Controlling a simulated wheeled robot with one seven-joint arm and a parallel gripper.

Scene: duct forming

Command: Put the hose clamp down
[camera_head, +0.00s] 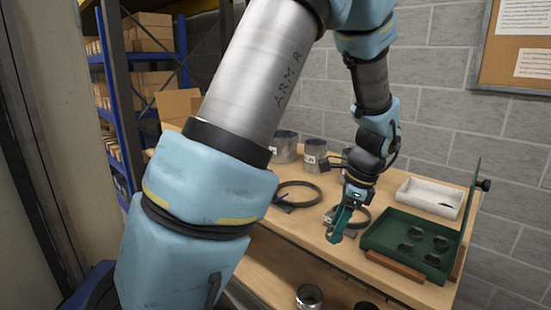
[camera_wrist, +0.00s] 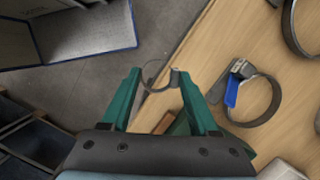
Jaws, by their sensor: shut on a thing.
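My gripper (camera_wrist: 160,88) has its green fingers closed on a small thin metal hose clamp (camera_wrist: 148,68), a ring with a screw housing at its right side. The ring sits between the fingertips in the wrist view. In the head view my gripper (camera_head: 338,226) hangs over the wooden table's front part, just left of the green tray; the held clamp is too small there to make out clearly. A larger hose clamp with a blue tab (camera_wrist: 277,104) lies on the table to the right in the wrist view.
The green tray (camera_head: 375,237) with several dark pieces stands on the table (camera_head: 300,222), with a white tray (camera_head: 458,193) behind it. A large dark ring (camera_head: 318,196) and metal duct pieces (camera_head: 314,150) stand left. A metal cylinder (camera_head: 309,297) sits lower down.

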